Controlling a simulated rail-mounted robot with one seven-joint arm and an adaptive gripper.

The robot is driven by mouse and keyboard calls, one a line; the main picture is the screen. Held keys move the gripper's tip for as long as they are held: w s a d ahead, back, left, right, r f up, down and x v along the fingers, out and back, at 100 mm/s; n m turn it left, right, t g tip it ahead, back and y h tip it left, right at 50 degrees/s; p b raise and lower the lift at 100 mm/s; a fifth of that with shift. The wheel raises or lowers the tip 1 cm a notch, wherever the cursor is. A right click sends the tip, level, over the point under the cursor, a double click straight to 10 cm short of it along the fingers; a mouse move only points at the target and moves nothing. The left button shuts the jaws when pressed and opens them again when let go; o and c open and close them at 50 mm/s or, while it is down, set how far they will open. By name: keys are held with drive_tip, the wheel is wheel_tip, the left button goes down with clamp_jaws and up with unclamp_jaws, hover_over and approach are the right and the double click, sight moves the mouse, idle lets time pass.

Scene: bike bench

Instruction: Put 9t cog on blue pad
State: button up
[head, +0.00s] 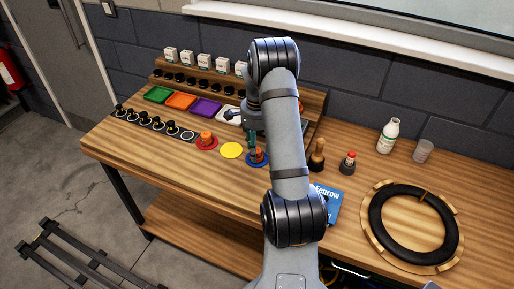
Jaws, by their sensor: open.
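The blue pad (249,161) lies on the bench, right of the yellow pad. A small orange-red and dark object (259,155) stands on it. I cannot read a tooth count on it. My gripper (254,148) is open, directly above or around this object; contact cannot be told. The strip's right-end ring (188,135) looks empty. I cannot tell which part, if any, is the 9t cog.
A red pad (214,145) holds an orange part (206,137); the yellow pad (231,151) is bare. Coloured trays (180,101) and white boxes (187,57) stand behind. Right are a wooden-handled tool (317,155), bottles, a blue booklet (328,200) and a tyre (376,227).

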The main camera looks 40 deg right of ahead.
drive_tip(key=shift+r, duration=0.1)
drive_tip(key=shift+r+p, duration=0.25)
drive_tip(key=shift+p, duration=0.1)
drive_tip(key=shift+w+r, duration=0.1)
drive_tip(key=shift+r, duration=0.25)
wheel_tip(320, 180, up, 11)
drive_tip(key=shift+b, duration=0.35)
wheel_tip(320, 180, down, 13)
drive_tip(key=shift+r, duration=0.1)
wheel_tip(320, 180, up, 3)
drive_tip(key=shift+r, duration=0.45)
